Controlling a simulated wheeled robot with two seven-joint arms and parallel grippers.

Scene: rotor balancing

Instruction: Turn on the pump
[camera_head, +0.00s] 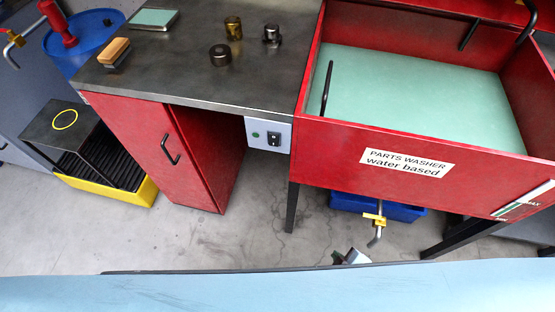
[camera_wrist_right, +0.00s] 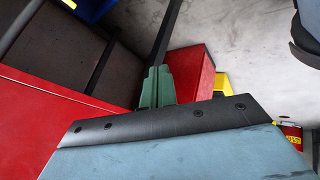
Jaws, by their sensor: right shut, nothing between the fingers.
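The pump's likely control is a light grey switch box (camera_head: 269,134) under the right end of the steel worktop. It has a small green round element and a black rocker switch (camera_head: 273,139); I cannot tell the rocker's position. The red parts washer (camera_head: 330,135) stands to its right, with a pale green surface inside. My right gripper (camera_head: 352,256) shows low in the head view, below the washer and apart from the switch box, partly hidden by the light blue surface. In the right wrist view its green fingers (camera_wrist_right: 158,70) are shut and empty. My left gripper is out of view.
A light blue surface with a dark edge (camera_head: 250,270) crosses the front. A brass tap (camera_head: 376,222) hangs under the washer. A red cabinet door (camera_head: 160,150) stands left of the switch box. The worktop (camera_head: 180,75) holds metal parts and a brush. Floor shows between.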

